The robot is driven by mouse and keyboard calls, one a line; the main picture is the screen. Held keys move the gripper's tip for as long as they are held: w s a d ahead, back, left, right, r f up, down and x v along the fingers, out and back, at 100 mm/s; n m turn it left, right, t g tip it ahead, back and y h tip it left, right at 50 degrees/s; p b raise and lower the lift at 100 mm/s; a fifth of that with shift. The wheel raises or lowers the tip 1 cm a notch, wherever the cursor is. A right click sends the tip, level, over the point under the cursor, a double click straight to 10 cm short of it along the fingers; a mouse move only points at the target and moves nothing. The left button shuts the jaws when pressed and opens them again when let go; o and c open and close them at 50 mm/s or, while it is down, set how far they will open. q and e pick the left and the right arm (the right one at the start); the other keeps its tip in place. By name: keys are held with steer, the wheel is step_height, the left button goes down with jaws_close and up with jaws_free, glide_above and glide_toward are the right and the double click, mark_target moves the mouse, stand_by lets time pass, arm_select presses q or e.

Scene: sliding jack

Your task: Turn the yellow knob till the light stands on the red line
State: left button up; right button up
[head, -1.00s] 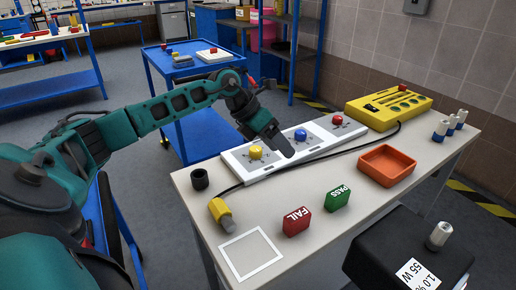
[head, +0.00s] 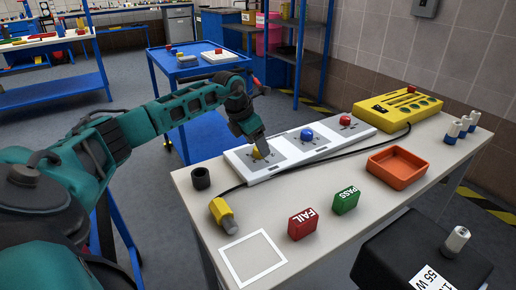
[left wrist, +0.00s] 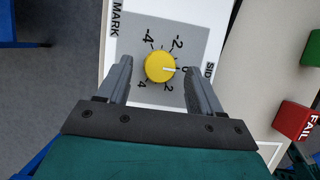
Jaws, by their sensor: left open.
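The yellow knob (head: 256,154) is at the left end of a white panel (head: 262,177) on the table, partly hidden by my left gripper (head: 262,153) in the head view. In the left wrist view the round yellow knob (left wrist: 156,70) shows a pale pointer mark aimed right, near the 0 of its number scale. My left gripper (left wrist: 158,66) is open, one finger on each side of the knob, with gaps to both. I cannot make out the light or the red line. My right gripper is not in view.
The panel also carries a blue knob (head: 306,135) and a red knob (head: 345,121). A cable runs along its front to a yellow box (head: 396,108). FAIL (head: 302,224) and PASS (head: 346,201) blocks, an orange tray (head: 399,182) and a black cup (head: 201,178) stand nearby.

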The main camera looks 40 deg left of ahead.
arm_select(q)
steer(key=shift+w+d+f, duration=0.1)
steer(key=shift+w+f, duration=0.15)
steer(key=shift+f, duration=0.45)
steer(key=shift+c, duration=0.4)
steer(key=c, duration=1)
steer(key=shift+r, duration=0.1)
